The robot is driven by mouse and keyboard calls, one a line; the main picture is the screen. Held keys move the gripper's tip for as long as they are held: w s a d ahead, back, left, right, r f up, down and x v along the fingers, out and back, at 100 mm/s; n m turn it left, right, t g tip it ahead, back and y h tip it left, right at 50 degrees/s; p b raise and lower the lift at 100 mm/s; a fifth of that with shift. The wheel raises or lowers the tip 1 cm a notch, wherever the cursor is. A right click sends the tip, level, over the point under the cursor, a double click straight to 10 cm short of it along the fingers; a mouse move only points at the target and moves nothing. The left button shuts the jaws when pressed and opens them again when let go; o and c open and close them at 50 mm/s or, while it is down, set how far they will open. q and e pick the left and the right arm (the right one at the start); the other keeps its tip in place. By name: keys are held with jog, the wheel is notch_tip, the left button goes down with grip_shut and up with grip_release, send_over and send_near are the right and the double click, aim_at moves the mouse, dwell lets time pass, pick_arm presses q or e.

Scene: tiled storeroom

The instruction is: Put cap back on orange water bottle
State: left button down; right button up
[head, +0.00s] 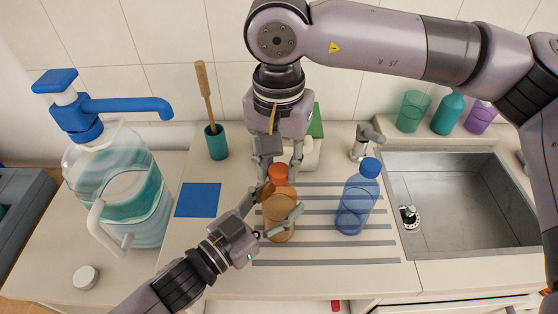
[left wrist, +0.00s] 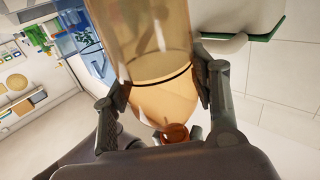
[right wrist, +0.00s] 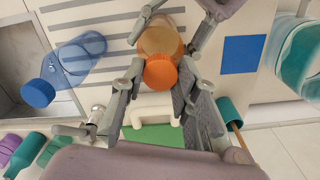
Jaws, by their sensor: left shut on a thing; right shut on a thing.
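The orange bottle (head: 280,222) stands upright on the striped part of the counter, see-through and partly filled. My left gripper (head: 276,208) is shut around its body from the front left; the bottle also fills the middle of the left wrist view (left wrist: 150,45). The orange cap (head: 278,173) is at the top of the bottle, and it shows in the right wrist view (right wrist: 161,71) between the fingers. My right gripper (head: 278,168) reaches down from above and is shut on the cap. The fingers hide the join, so I cannot tell whether the cap is seated on the neck.
A blue bottle (head: 357,200) stands to the right, before the sink (head: 450,240). A large pump jug (head: 120,190) and a white round lid (head: 86,277) are at left. A blue square (head: 198,200) and a teal brush holder (head: 216,142) are nearer the orange bottle.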

jog(key=m, duration=0.7)
jog(key=shift+m, duration=0.4)
jog(key=m, duration=1.6)
jog(key=shift+m, duration=0.3)
jog(key=m, duration=0.5)
jog(key=shift+m, duration=0.3)
jog(key=m, duration=0.5)
jog(key=shift+m, duration=0.3)
jog(key=m, duration=0.5)
jog(key=shift+w+m, duration=0.1)
jog(key=shift+m, duration=0.2)
jog(key=m, duration=0.6)
jog(key=shift+f+m, duration=0.1)
jog(key=shift+m, duration=0.2)
jog(key=o, duration=0.8)
jog(key=shift+c, duration=0.2)
